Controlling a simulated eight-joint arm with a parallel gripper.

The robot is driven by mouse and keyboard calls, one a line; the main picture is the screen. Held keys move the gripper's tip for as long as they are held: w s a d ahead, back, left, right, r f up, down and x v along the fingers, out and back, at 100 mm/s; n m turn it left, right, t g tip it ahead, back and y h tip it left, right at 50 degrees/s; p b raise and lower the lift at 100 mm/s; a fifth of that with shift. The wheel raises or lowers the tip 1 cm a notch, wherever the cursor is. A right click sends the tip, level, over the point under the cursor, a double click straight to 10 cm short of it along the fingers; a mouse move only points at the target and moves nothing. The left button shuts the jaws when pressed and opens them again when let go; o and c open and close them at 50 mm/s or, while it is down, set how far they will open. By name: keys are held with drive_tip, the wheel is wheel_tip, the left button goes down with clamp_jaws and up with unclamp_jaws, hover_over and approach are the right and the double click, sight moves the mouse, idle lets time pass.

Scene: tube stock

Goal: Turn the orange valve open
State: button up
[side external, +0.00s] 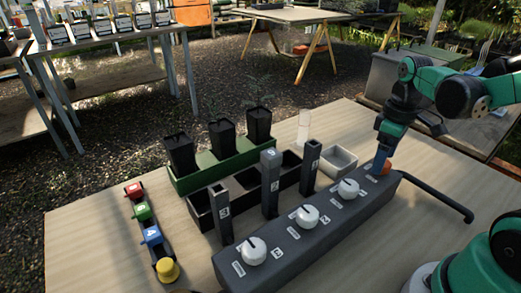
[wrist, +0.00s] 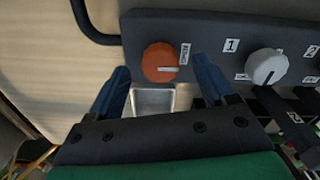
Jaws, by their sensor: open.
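The orange valve (wrist: 159,63) is a round knob on the dark grey valve block (wrist: 205,28). In the side external view the orange valve (side external: 379,168) is at the far right end of the block and is partly hidden by my gripper. My gripper (wrist: 162,75) is open, with one blue finger on each side of the knob in the wrist view. It also shows in the side external view (side external: 381,163), pointing down at the knob. I cannot tell whether the fingers touch it.
White knobs (side external: 307,215) sit along the same block, the nearest (wrist: 266,67) right of the orange one. Dark upright tubes (side external: 270,183), a green tray (side external: 190,183) with black pots and a light box (side external: 338,161) stand behind. Coloured buttons (side external: 152,236) are at left.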

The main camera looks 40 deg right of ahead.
drive_tip(key=shift+r, duration=2.45)
drive_tip(key=w+a+t, duration=0.1)
drive_tip(key=a+t, duration=0.1)
drive_tip(key=a, duration=0.1)
drive_tip(key=w+a+m+t, duration=0.1)
drive_tip(key=a+t, duration=0.1)
drive_tip(key=a, duration=0.1)
drive_tip(key=a+t, duration=0.1)
drive_tip(key=a, duration=0.2)
drive_tip(key=shift+w+a+f+m+t, duration=0.2)
drive_tip(key=shift+w+a+m+t, duration=0.1)
drive_tip(key=shift+w+m+t, duration=0.1)
drive_tip(key=o, duration=0.4)
drive_tip(key=shift+w+a+r+m+t, duration=0.15)
drive_tip(key=shift+a+m+t, duration=0.35)
drive_tip(key=shift+a, duration=0.55)
drive_tip(key=shift+c, duration=0.2)
drive_tip(key=s+a+r+m+g+y, duration=0.25)
drive_tip(key=a+r+m, duration=0.35)
drive_tip(key=a+m, duration=0.35)
drive_tip(key=s+a+r+m+g+y, duration=0.15)
drive_tip(key=a+r+m+g, duration=0.3)
drive_tip(key=a+m, duration=0.45)
drive_tip(key=a+x, duration=0.2)
drive_tip(key=x, duration=0.7)
drive_tip(key=shift+w+a+n+y, duration=0.15)
drive_tip(key=shift+w+n+y, duration=0.15)
drive_tip(key=shift+w+n, duration=0.2)
